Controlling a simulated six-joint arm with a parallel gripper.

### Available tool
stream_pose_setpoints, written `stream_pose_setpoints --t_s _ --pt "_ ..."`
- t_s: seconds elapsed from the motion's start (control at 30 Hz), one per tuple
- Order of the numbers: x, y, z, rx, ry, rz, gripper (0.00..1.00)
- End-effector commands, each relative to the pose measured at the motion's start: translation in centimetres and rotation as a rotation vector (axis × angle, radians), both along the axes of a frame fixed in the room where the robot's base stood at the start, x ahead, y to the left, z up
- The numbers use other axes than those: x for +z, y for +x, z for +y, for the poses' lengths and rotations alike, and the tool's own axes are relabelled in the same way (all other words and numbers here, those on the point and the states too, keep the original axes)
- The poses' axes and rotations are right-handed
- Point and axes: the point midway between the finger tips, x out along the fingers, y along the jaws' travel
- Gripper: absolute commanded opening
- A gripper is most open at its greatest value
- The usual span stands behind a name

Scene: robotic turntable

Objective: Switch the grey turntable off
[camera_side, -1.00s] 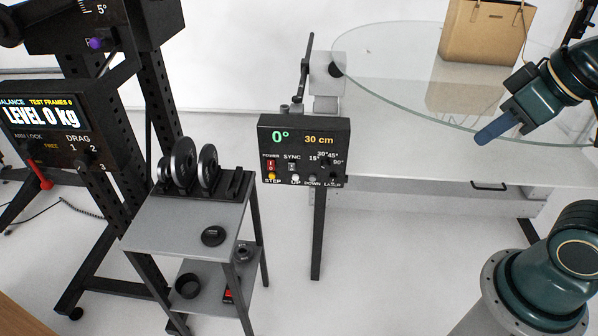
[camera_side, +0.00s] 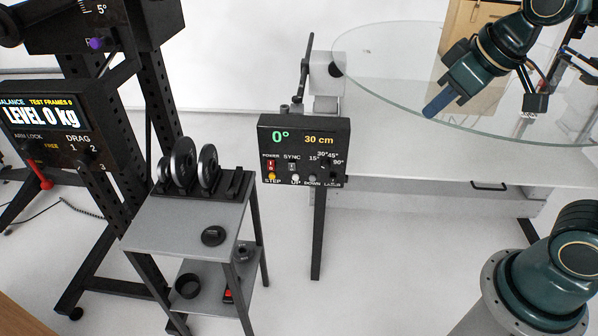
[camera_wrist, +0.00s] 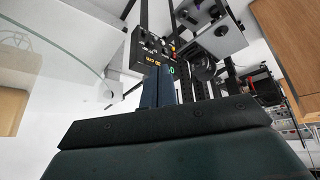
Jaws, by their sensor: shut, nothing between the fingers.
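The turntable's black control box (camera_side: 341,150) hangs at the front left of the glass turntable disc (camera_side: 400,60). Its display is lit with 0° and 30 cm. A red POWER rocker switch (camera_side: 271,165) sits at its left, above a yellow STEP button. My gripper (camera_side: 430,110) is shut and empty, its blue fingers pointing down and left over the front part of the disc, well right of the box. In the wrist view the shut fingers (camera_wrist: 158,88) point toward the control box (camera_wrist: 142,48), which shows upside down. The switch is too small to read there.
A grey trolley (camera_side: 180,228) with black weight discs (camera_side: 184,160) stands left of the box. A black stand with a LEVEL 0 kg display (camera_side: 45,115) is at far left. Floor below the box is clear.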

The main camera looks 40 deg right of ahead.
Motion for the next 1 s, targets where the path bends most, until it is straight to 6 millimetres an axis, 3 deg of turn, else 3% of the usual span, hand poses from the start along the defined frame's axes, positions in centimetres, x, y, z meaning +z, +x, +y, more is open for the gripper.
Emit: stream_pose_setpoints --t_s 0.47,1.0 --pt "-2.2 8.8 1.5 0.100 -0.068 -0.009 0.00" --pt "-7.6 17.9 4.0 0.219 -0.153 -0.022 0.00"
